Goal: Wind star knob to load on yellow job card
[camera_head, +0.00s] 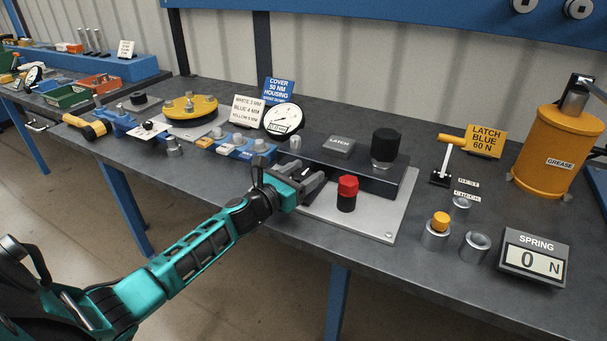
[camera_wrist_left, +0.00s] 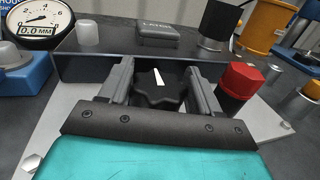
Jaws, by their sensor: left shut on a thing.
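The black star knob (camera_wrist_left: 160,88) with a white pointer mark sits on the front of a dark block (camera_wrist_left: 200,70) on a grey plate (camera_head: 370,222). My left gripper (camera_head: 314,181) is shut on the star knob, one finger on each side of it; in the left wrist view the fingers (camera_wrist_left: 160,85) flank it. In the head view the gripper hides most of the knob. The yellow job card (camera_head: 485,140) reads "LATCH BLUE 60 N" and stands at the back right. The spring display (camera_head: 534,260) reads 0 N. My right gripper is not in view.
A red-capped post (camera_head: 347,192) stands just right of the gripper. A black cylinder (camera_head: 385,147) and a grey latch piece (camera_head: 339,147) are on the block. A dial gauge (camera_head: 283,120) is behind left. A yellow-handled lever (camera_head: 447,155) and metal cups stand on the right.

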